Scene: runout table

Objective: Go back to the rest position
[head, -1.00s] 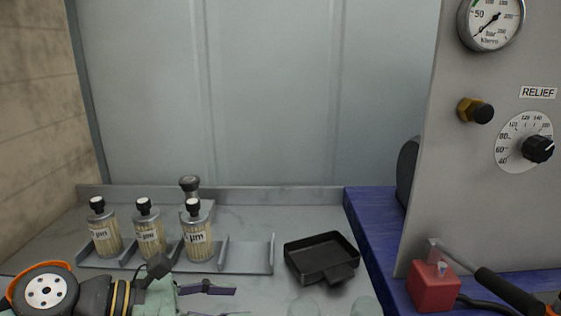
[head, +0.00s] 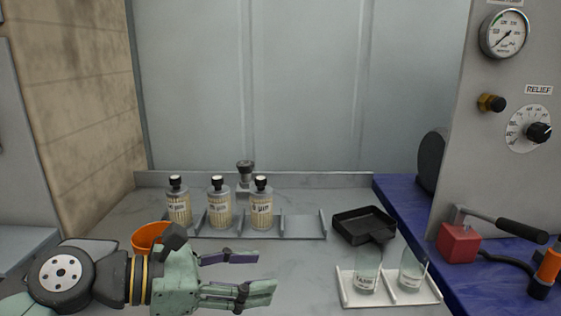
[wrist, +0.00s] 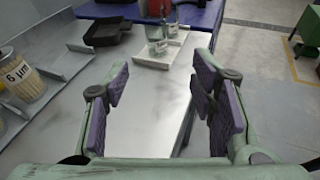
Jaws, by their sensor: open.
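My gripper (head: 240,277) is open and empty above the grey table (head: 300,270), at the lower left of the head view. Its green fingers with purple pads point right. In the wrist view the spread fingers of my gripper (wrist: 162,98) frame only bare tabletop. No object is between the pads.
Three labelled bottles (head: 219,205) stand in a grey rack (head: 302,228) behind my gripper. A black pan (head: 362,225) and a white tray (head: 393,300) with two clear glasses stand to the right. An orange container (head: 148,238) is beside my arm. A red block (head: 458,243) sits on the blue surface.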

